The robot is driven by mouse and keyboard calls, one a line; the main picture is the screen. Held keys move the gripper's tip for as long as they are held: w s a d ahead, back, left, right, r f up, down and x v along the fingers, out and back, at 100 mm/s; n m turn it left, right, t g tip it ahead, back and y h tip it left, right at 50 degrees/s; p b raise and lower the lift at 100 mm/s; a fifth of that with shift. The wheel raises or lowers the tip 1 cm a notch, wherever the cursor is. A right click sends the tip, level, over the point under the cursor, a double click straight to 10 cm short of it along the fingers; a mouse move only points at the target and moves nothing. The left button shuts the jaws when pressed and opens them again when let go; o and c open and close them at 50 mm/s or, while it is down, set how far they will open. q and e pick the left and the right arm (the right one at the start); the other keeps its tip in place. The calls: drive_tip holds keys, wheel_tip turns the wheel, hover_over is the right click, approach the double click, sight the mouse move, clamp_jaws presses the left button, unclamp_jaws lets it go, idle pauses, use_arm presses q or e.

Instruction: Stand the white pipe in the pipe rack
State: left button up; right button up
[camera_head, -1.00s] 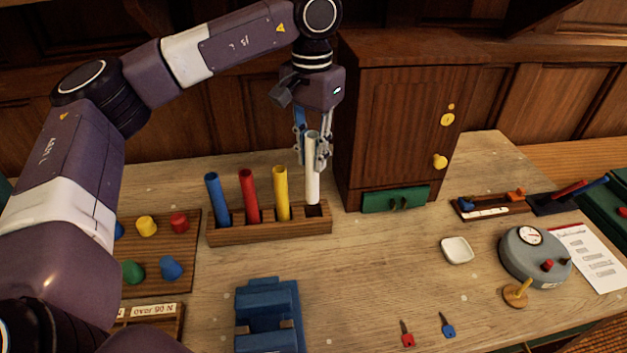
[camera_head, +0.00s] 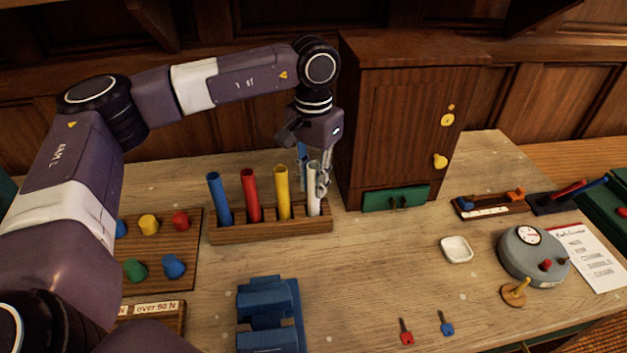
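The white pipe (camera_head: 313,190) stands upright at the right end of the wooden pipe rack (camera_head: 268,232), its lower end down in the rightmost slot. Blue (camera_head: 219,198), red (camera_head: 250,194) and yellow (camera_head: 282,192) pipes stand in the other slots to its left. My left gripper (camera_head: 313,178) points down around the white pipe's upper part, its fingers on either side of it. The fingers look closed on the pipe, though contact is partly hidden. My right gripper is not in view.
A wooden cabinet (camera_head: 405,120) with a green drawer (camera_head: 394,198) stands close right of the rack. A board with coloured knobs (camera_head: 190,250) lies left, a blue holder (camera_head: 268,318) in front. A white dish (camera_head: 456,249) and keys lie right. The table between is mostly clear.

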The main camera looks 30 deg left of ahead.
use_arm(q)
drive_tip(key=o, duration=0.4)
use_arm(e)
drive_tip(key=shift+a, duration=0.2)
use_arm(q)
drive_tip(key=shift+r, duration=0.3)
drive_tip(key=shift+w+r, duration=0.1)
drive_tip(key=shift+r, duration=0.3)
wheel_tip(320, 180, up, 10)
drive_tip(key=shift+f+b, duration=0.15)
drive_tip(key=shift+b, duration=0.45)
drive_tip(key=shift+r, duration=0.65)
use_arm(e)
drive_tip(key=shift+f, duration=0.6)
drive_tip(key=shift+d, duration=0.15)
